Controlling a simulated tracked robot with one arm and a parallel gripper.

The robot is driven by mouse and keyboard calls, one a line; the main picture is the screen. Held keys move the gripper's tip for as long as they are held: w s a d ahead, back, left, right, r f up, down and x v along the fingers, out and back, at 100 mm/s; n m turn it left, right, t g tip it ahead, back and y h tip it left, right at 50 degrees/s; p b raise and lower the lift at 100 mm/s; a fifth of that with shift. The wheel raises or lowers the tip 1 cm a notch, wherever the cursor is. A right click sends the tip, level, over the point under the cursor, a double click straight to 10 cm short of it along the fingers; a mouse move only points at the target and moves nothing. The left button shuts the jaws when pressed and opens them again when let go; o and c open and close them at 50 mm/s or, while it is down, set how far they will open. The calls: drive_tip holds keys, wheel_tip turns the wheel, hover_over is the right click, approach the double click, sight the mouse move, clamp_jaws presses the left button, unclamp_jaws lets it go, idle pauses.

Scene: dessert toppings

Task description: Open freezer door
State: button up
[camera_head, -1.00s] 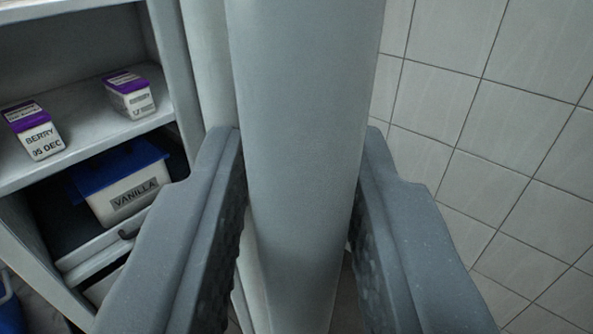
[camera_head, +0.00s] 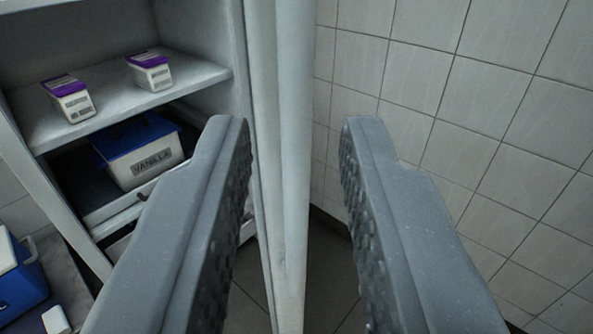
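The freezer door (camera_head: 293,160) stands open and is seen nearly edge-on, a tall pale grey panel running down the middle of the view. The freezer cabinet (camera_head: 238,85) is on the left with its interior exposed. My gripper (camera_head: 292,130) is open, with one grey padded finger on each side of the door's edge in the picture. The door appears beyond the fingers, closer to the left one. I see no contact with either finger.
Two purple-lidded tubs (camera_head: 150,72) sit on the upper shelf (camera_head: 190,82). A blue-lidded VANILLA tub (camera_head: 150,160) is in the compartment below. A blue and white box (camera_head: 20,280) is at lower left. A tiled wall (camera_head: 440,100) stands on the right.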

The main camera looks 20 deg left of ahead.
drive_tip(key=shift+v, duration=1.35)
drive_tip(key=shift+f, duration=0.1)
